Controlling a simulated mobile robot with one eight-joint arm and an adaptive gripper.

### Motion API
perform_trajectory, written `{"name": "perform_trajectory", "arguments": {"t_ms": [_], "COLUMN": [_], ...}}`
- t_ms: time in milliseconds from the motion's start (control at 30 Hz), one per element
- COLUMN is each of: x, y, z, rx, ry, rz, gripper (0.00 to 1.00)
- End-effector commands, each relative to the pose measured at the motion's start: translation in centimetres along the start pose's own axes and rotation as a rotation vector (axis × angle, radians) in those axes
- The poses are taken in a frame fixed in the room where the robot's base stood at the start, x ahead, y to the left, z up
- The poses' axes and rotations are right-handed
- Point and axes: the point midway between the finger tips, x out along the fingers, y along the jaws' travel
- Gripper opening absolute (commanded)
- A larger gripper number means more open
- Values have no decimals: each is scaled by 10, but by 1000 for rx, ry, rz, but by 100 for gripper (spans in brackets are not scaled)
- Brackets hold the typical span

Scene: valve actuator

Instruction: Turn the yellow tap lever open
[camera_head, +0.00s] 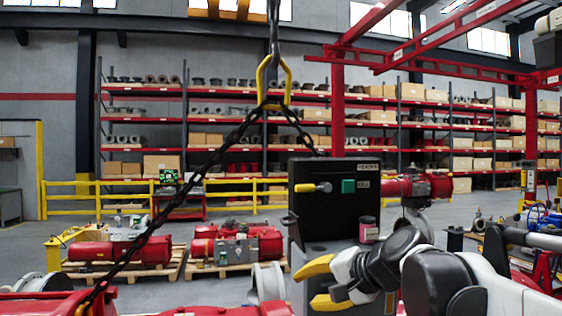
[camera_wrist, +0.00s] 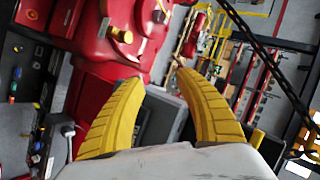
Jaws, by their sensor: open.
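A small yellow lever (camera_head: 305,188) with a grey hub sits on the front of a black control box (camera_head: 340,215), left of a green button. It lies about level. My gripper (camera_head: 312,285) is below the lever and in front of the box's lower part, pointing left. Its two yellow fingers are apart with nothing between them. In the wrist view my gripper (camera_wrist: 157,80) is also open and empty. A short yellow piece (camera_wrist: 121,34) on red machinery lies beyond the left fingertip there; I cannot tell whether it is the same lever.
A chain (camera_head: 215,165) with a yellow hook (camera_head: 272,80) hangs left of the box. A pink-labelled canister (camera_head: 368,230) stands by the box, close to my arm. Red actuators (camera_head: 235,246) on pallets and shelves (camera_head: 225,115) are farther back. Floor behind is partly clear.

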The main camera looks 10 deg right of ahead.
Motion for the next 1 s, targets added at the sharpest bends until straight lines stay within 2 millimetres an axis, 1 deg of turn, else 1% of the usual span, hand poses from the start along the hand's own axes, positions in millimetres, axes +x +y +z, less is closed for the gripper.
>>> {"name": "perform_trajectory", "arguments": {"t_ms": [33, 67, 100, 200, 300, 333, 433, 567, 667, 900, 1000], "x": [-17, -21, -28, -42, -53, -56, -60, -53, -38, 8, 23], "y": [-43, -60, -80, -121, -147, -152, -162, -166, -170, -183, -188], "z": [-36, -53, -75, -123, -159, -167, -184, -189, -190, -196, -198], "rx": [68, 109, 164, 279, 362, 380, 420, 433, 431, 430, 430], "ry": [16, 24, 33, 53, 67, 70, 76, 77, 74, 74, 75], "rz": [-42, -69, -106, -188, -249, -263, -294, -305, -305, -303, -304], "gripper": [41, 41, 41, 41, 41, 41, 41, 41, 41, 41, 41]}}
